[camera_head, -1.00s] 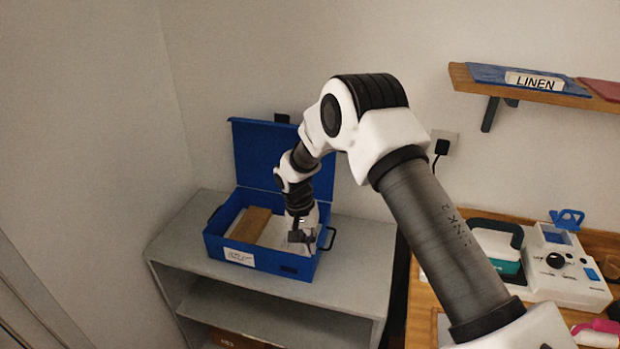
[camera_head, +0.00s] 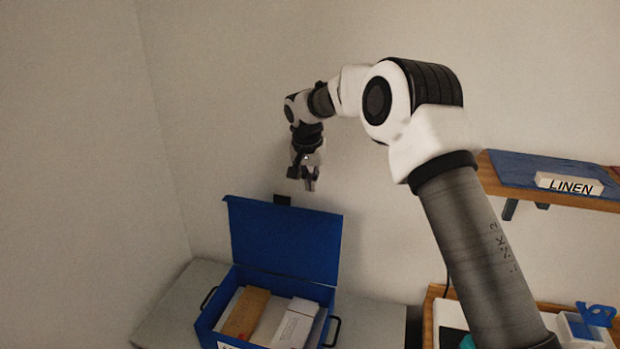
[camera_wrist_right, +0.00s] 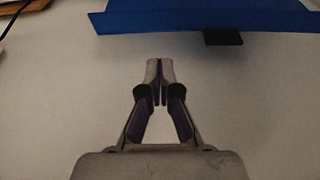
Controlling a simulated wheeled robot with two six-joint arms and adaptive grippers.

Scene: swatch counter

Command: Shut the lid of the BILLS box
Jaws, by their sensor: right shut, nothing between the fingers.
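The blue BILLS box (camera_head: 208,318) stands on a grey cabinet top in the head view, with its label cut off by the bottom edge. Its blue lid (camera_head: 284,240) is open and stands upright at the back. The lid's edge also crosses the top of the right wrist view (camera_wrist_right: 210,18). Inside lie a brown packet (camera_head: 246,313) and white envelopes (camera_head: 293,322). My right gripper (camera_head: 310,186) is shut and empty, pointing down above the lid's top edge, apart from it. Its closed fingertips show in the right wrist view (camera_wrist_right: 160,66). My left gripper is not in view.
The grey cabinet top (camera_head: 375,322) has free room right of the box. A wooden shelf (camera_head: 560,194) with a LINEN label (camera_head: 570,184) is on the wall at right. A wooden counter with a white device and a blue part (camera_head: 598,315) is at lower right.

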